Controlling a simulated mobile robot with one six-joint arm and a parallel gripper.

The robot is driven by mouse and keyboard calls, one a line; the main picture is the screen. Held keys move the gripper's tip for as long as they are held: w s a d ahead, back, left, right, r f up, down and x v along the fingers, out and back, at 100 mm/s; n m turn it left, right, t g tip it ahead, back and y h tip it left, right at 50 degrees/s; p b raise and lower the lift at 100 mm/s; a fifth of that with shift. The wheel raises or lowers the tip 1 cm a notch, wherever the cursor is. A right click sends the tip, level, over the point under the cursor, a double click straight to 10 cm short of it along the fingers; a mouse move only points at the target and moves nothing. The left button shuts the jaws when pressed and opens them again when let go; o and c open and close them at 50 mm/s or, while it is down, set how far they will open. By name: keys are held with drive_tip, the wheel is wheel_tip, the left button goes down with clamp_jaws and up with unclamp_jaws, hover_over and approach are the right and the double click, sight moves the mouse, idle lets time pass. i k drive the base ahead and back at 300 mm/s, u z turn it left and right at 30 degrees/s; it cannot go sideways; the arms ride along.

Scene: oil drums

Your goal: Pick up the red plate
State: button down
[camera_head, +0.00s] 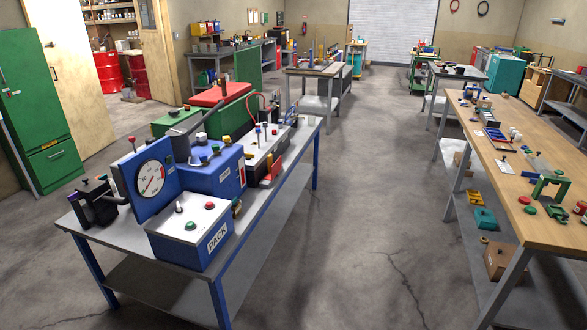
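No single item is clearly the red plate at this size. A small flat red-orange piece (272,171) stands tilted at the right edge of the left workbench (118,232), beside a grey machine (262,142). Small round red pieces (524,200) lie on the right wooden table (485,128). My gripper is not in view.
A blue PACK box (190,240) and a blue gauge panel (150,183) crowd the left bench's near end. A clear concrete aisle (365,200) runs between the benches. A green cabinet (38,110) stands at left. Red drums (108,72) stand beyond the doorway.

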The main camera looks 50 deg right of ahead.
sight(274, 169)
drive_tip(key=u, duration=0.75)
drive_tip(key=k, duration=0.1)
drive_tip(key=z, duration=2.15)
drive_tip(key=k, duration=0.9)
drive_tip(key=u, duration=0.15)
drive_tip(key=i, duration=0.65)
drive_tip(key=z, duration=0.05)
